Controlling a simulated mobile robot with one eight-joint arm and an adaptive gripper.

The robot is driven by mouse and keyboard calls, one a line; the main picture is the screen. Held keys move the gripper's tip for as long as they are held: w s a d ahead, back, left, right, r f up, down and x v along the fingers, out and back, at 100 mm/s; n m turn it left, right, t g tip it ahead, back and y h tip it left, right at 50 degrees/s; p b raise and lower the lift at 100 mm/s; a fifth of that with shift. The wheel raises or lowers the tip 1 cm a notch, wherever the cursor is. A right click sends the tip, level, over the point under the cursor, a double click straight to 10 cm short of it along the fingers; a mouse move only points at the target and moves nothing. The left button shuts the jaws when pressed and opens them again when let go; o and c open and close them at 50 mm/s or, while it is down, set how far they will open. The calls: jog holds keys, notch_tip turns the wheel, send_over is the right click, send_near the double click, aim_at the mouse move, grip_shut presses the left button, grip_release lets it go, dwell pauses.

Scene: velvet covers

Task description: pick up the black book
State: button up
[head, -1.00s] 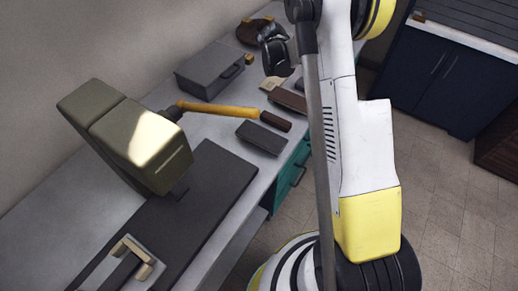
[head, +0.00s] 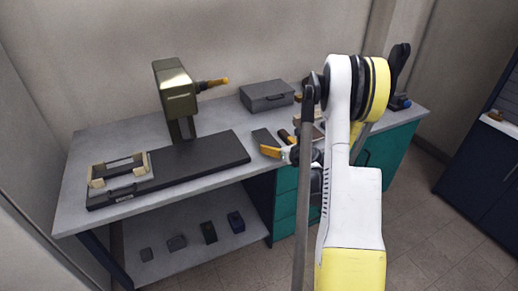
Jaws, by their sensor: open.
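A flat black book (head: 265,138) lies on the grey worktop, right of the long dark base plate and in front of the grey case. My gripper (head: 275,144) is open at the book's right and near side, its orange-tipped fingers pointing left. A finger overlaps the book's near edge in the picture. I cannot tell whether it touches. The space between the fingers looks empty. My arm hides the worktop behind the wrist.
A green press (head: 177,97) with an orange lever stands at the back left. A grey case (head: 267,95) is behind the book. Small dark blocks sit on the lower shelf (head: 185,255).

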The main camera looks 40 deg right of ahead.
aim_at(266, 139)
jog(key=b+x, duration=0.3)
jog(key=x, duration=0.6)
jog(key=shift+f, duration=0.15)
jog(key=shift+w+d, duration=0.15)
jog(key=shift+w, duration=0.2)
jog(key=c, duration=1.4)
